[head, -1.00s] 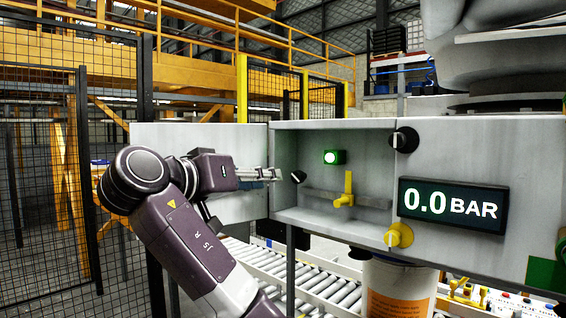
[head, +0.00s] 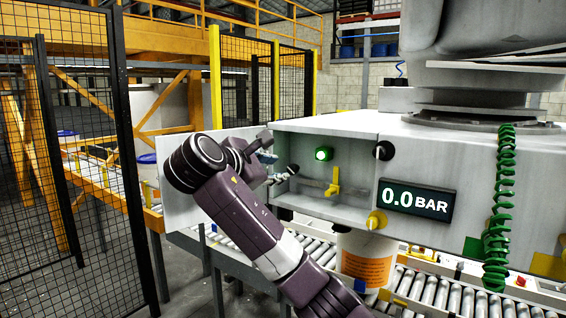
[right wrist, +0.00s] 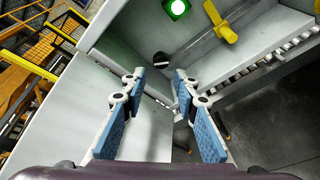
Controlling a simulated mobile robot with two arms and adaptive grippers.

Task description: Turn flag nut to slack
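A yellow flag-shaped piece, which looks like the flag nut (head: 333,182), sits on a grey rail inside the open grey cabinet (head: 300,211). Its flag stands upright in the head view. It also shows at the top of the right wrist view (right wrist: 221,24). A black round knob (head: 293,168) is at the near left of the rail; the right wrist view shows it (right wrist: 161,58) just beyond the fingertips. My right gripper (head: 277,168) is at the cabinet's left opening. Its blue-padded fingers (right wrist: 160,80) are apart with nothing between them. My left gripper is out of view.
A lit green button (head: 323,154) is on the cabinet's back wall. The display (head: 416,201) reads 0.0 BAR. A yellow knob (head: 376,220) and a black knob (head: 384,150) are on the front. A roller conveyor (head: 320,250) and white pail (head: 366,262) are below.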

